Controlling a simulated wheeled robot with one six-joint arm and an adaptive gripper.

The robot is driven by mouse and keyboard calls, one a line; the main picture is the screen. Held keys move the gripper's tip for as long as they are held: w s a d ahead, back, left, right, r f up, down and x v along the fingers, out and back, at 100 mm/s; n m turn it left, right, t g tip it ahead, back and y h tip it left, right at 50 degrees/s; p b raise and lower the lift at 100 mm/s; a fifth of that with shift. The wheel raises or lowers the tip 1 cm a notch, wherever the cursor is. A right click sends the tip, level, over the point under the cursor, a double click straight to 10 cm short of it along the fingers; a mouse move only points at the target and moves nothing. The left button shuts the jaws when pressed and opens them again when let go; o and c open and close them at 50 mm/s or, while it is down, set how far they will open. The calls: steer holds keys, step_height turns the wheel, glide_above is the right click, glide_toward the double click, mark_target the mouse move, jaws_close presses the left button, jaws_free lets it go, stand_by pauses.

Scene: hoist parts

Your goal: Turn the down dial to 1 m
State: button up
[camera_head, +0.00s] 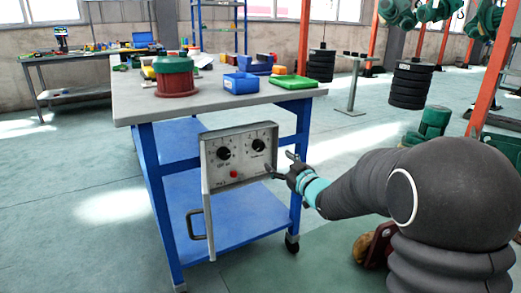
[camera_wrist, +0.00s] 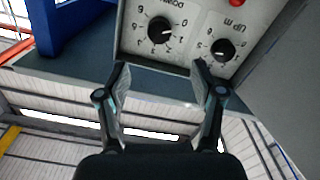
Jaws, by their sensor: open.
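The down dial is a black round knob on a grey control panel (camera_head: 211,178). It is the right-hand knob (camera_head: 258,145) in the head view and the left, upside-down one (camera_wrist: 160,30) in the wrist view. Its pale pointer line seems to face the 0 side; the exact setting is too small to read. My gripper (camera_head: 280,162) is open and empty beside the panel's right edge. In the wrist view my fingers (camera_wrist: 160,68) are spread apart, with the down dial beyond their tips and not touched.
The up dial (camera_head: 224,153) and a red button (camera_head: 234,174) share the panel. Open floor lies left.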

mark_target(259, 147)
steer(key=x, duration=1)
steer(key=shift+w+a+p, duration=0.3)
steer(key=shift+p, duration=0.05)
steer(key=c, duration=1.1)
steer(key=shift+c, duration=0.2)
steer(key=shift+m, duration=0.4)
steer(key=m+p, duration=0.1)
steer(key=m, duration=0.2)
steer(key=shift+m+p, duration=0.9)
steer(key=shift+m, duration=1.1)
steer(key=shift+a, duration=0.1)
